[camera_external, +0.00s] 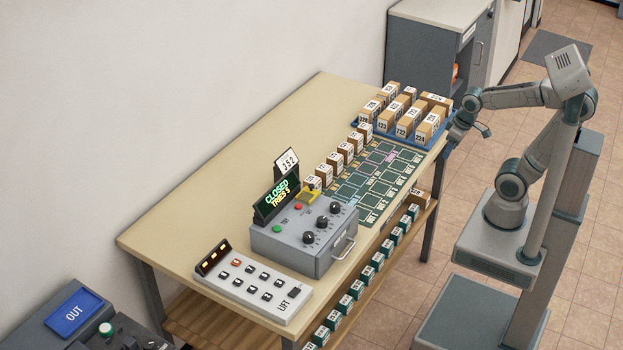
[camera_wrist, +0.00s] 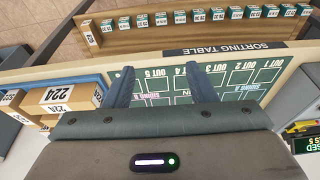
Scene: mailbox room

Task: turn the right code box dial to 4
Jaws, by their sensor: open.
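The grey code box (camera_external: 290,247) stands on the sorting table with three black dials in a slanting row on its top. The right dial (camera_external: 335,208) is farthest to the right; its setting is too small to read. A display (camera_external: 277,198) on the box reads CLOSED, TRIES 5. Part of this display (camera_wrist: 308,145) shows at the right edge of the wrist view. My gripper (camera_wrist: 161,86) is open and empty above the table's edge by the parcel tray, well away from the code box. In the external view it is partly hidden by its own wrist.
A blue tray (camera_external: 377,134) of numbered parcels stands near my gripper, at the table's far end. Several small boxes (camera_external: 336,160) line the green mat (camera_external: 350,190). A LIFT button panel (camera_external: 255,281) lies left of the code box. A card reading 352 (camera_external: 287,161) stands behind it.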

